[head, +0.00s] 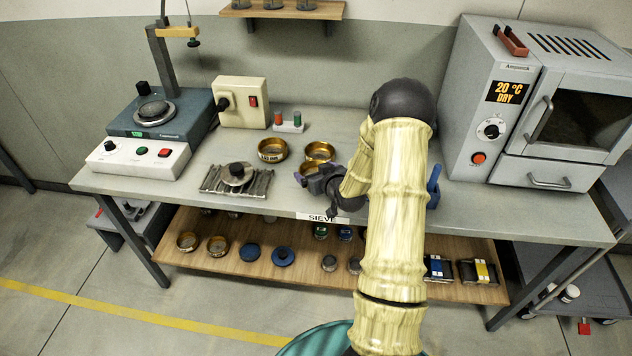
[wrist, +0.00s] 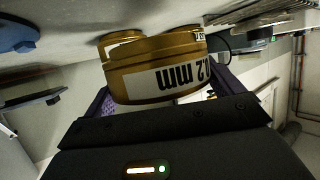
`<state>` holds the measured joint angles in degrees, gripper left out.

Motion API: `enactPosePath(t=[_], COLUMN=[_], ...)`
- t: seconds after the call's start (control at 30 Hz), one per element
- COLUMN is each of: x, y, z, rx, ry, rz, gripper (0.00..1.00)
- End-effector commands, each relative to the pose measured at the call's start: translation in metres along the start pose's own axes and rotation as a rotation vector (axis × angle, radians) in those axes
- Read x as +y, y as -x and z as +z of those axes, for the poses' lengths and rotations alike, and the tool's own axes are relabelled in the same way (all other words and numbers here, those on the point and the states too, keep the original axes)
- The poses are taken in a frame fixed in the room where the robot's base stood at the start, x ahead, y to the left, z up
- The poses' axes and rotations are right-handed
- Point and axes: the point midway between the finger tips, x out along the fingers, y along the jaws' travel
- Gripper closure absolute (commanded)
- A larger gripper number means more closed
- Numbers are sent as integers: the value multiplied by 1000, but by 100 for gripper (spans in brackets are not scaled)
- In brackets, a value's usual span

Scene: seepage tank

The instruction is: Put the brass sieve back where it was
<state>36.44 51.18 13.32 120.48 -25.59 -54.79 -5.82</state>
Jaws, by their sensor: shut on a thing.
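Brass sieves stand on the grey bench. In the head view one is at the left (head: 272,150) and one at the right (head: 319,151). A third brass sieve (head: 308,170), in front of these, is partly hidden by my gripper (head: 318,184). My gripper is shut on this front sieve. I cannot tell whether the held sieve touches the bench.
A "SIEVE" label (head: 322,218) is on the bench's front edge. A metal rack with a round lid (head: 237,174) lies left of the sieves. A grey oven (head: 545,110) stands right. The lower shelf (head: 300,272) holds two brass rings (head: 187,241), blue discs and small jars.

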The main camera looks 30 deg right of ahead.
Motion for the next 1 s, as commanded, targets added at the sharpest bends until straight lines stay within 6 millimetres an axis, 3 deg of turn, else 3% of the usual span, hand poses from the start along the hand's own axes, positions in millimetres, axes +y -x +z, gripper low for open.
enactPosePath(t=[0.37,0.77,0.8,0.83,1.0], x=[0,0,0,0,0], y=[-15,-17,-17,-16,-16], z=[36,41,41,41,40], rx=[-1,0,-1,-1,-1], ry=[-2,0,0,0,-1], rz=[0,0,0,0,0], gripper=[34,34,4,0,0])
